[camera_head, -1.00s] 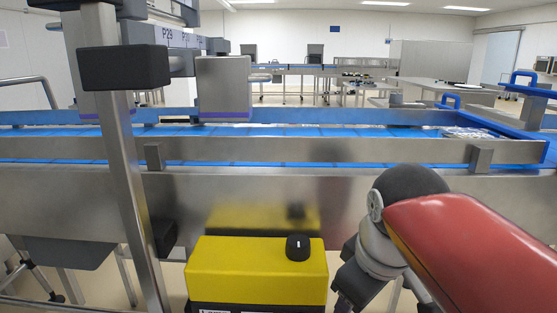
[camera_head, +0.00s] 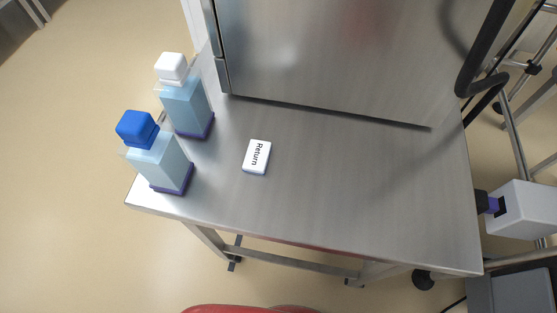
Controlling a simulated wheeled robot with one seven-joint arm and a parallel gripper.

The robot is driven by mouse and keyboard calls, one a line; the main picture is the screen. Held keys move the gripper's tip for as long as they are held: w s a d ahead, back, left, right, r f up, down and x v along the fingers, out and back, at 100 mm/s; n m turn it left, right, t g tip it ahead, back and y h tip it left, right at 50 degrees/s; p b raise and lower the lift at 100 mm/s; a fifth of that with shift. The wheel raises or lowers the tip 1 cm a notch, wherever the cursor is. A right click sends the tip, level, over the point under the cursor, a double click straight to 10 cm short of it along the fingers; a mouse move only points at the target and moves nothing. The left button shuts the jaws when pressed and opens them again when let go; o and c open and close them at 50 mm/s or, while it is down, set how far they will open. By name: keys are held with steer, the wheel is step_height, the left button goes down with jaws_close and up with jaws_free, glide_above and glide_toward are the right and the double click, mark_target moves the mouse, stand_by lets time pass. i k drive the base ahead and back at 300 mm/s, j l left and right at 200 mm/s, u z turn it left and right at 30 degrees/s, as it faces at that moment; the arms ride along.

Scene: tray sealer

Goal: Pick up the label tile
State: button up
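The label tile (camera_head: 257,157) is a small white block marked "Return". It lies flat on a steel table (camera_head: 340,215), left of the table's middle. Nothing covers it. My gripper is not in view; only a red part of my arm shows at the bottom edge of the picture.
Two bottles, one with a blue cap (camera_head: 158,160) and one with a white cap (camera_head: 186,105), stand left of the tile. A steel cabinet (camera_head: 340,55) fills the table's back. The table's front and right are clear. A white and purple device (camera_head: 522,208) is at the right.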

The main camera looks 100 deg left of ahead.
mark_target(256, 158)
steer(key=l+u, duration=0.1)
steer(key=u, duration=0.35)
steer(key=k+u, duration=0.1)
steer(key=u, duration=0.35)
steer(key=l+u, duration=0.1)
steer(key=u, duration=2.45)
steer(key=j+z, duration=0.1)
steer(key=z, duration=1.25)
steer(key=k+j+z, duration=0.1)
steer(key=j, duration=0.3)
steer(key=k+j+z, duration=0.1)
steer(key=k+j, duration=0.15)
steer(key=j, duration=0.2)
steer(key=k+j, duration=0.2)
steer(key=j, duration=0.2)
steer(key=k+j+z, duration=0.15)
steer(key=j, duration=0.25)
steer(key=i+j, duration=0.2)
steer(key=j, duration=0.15)
